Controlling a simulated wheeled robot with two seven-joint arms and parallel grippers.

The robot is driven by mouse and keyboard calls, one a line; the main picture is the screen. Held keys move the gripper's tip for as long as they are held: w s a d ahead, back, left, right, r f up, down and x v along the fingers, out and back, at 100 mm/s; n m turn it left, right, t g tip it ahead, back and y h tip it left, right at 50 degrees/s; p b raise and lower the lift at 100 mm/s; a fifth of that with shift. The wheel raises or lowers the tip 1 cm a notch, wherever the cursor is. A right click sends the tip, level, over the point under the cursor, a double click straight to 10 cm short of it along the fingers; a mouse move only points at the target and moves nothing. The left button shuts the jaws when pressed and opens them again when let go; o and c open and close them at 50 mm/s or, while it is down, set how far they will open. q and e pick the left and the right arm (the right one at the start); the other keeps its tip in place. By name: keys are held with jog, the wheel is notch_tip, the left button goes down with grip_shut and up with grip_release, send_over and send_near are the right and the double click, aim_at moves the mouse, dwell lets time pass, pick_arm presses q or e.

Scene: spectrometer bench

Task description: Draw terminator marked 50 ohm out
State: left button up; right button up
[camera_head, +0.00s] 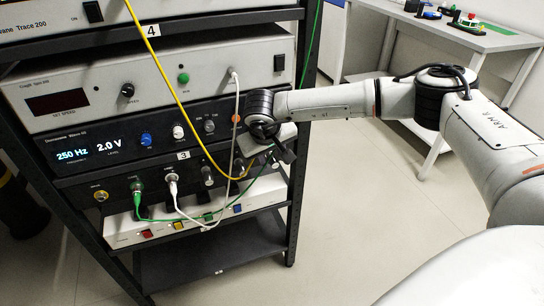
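My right arm comes in from the right, and its gripper (285,154) is at the right front of the rack, by the lower panel marked 3. The gripper is small and seen at an angle, so I cannot tell whether its fingers are open or hold anything. The lower panel (118,190) carries a row of connectors. A green plug (137,186) and a white plug (172,183) sit in two of them. A dark connector piece (208,176) is further right. No 50 ohm marking is readable, so I cannot pick out the terminator. My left gripper is out of view.
A yellow cable (168,68), a white cable (236,112) and a green cable (160,219) hang across the panels close to the gripper. The black rack post (297,190) stands beside it. A side table (455,32) is at the back right. The floor between is clear.

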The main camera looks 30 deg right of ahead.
grip_shut()
jog(key=shift+s, duration=0.15)
jog(key=shift+s+a+p, duration=0.15)
jog(key=shift+s+p, duration=0.15)
jog(key=shift+s, duration=0.25)
jog(key=shift+s+a+p, duration=0.15)
jog(key=shift+s+p, duration=0.15)
jog(key=shift+s, duration=0.25)
